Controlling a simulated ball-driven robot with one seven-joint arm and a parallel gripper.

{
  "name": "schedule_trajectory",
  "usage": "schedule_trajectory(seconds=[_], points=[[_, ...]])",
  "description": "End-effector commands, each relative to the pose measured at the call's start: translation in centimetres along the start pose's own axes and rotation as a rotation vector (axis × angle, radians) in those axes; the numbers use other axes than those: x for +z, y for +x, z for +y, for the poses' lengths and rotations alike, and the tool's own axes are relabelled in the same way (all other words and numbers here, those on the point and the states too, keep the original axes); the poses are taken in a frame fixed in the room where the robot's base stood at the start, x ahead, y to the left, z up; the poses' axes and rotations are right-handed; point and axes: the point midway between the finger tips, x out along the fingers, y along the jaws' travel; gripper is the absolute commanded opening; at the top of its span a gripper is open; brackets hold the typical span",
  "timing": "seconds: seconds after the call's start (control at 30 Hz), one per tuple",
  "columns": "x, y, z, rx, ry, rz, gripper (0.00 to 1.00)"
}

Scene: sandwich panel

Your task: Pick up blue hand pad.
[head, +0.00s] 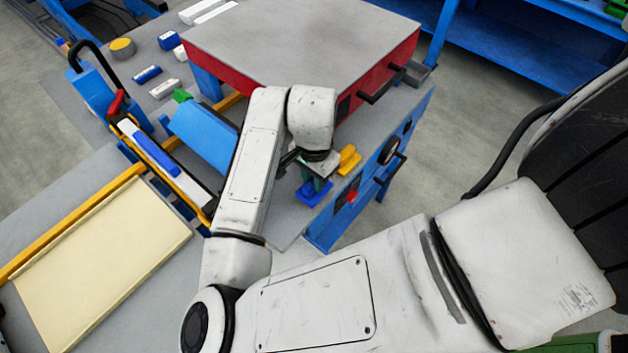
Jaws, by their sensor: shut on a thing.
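The blue hand pad (314,193) is at the front part of the grey bench top, right of centre, below the end of my arm. My gripper (312,180) points down onto it and is shut on it, with the fingers at its upper part. The arm's wrist and the fingers cover some of the pad. I cannot tell whether the pad touches the bench top or is just above it.
A yellow block (348,160) stands close to the right of my gripper. A red-sided press with a grey top (300,40) rises just behind, its black handle (382,86) sticking out. A blue roller (203,134) and cream panel (100,262) lie left.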

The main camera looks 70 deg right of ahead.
Motion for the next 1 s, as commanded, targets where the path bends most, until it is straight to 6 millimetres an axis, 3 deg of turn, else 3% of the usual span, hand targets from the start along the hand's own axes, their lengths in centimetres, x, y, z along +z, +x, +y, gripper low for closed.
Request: schedule_trajectory(seconds=[0.1,0.37,0.5,0.67,1.0], points=[[0.0,-1.8,0.1,-0.004,0.004,0.001,0.00],[1.0,-7.6,5.2,-0.006,0.007,0.002,0.00],[1.6,-9.0,8.8,-0.004,0.006,0.002,0.00],[2.4,-10.7,12.0,-0.004,0.007,-0.002,0.00],[2.6,-11.6,13.6,0.001,-0.001,0.000,0.00]])
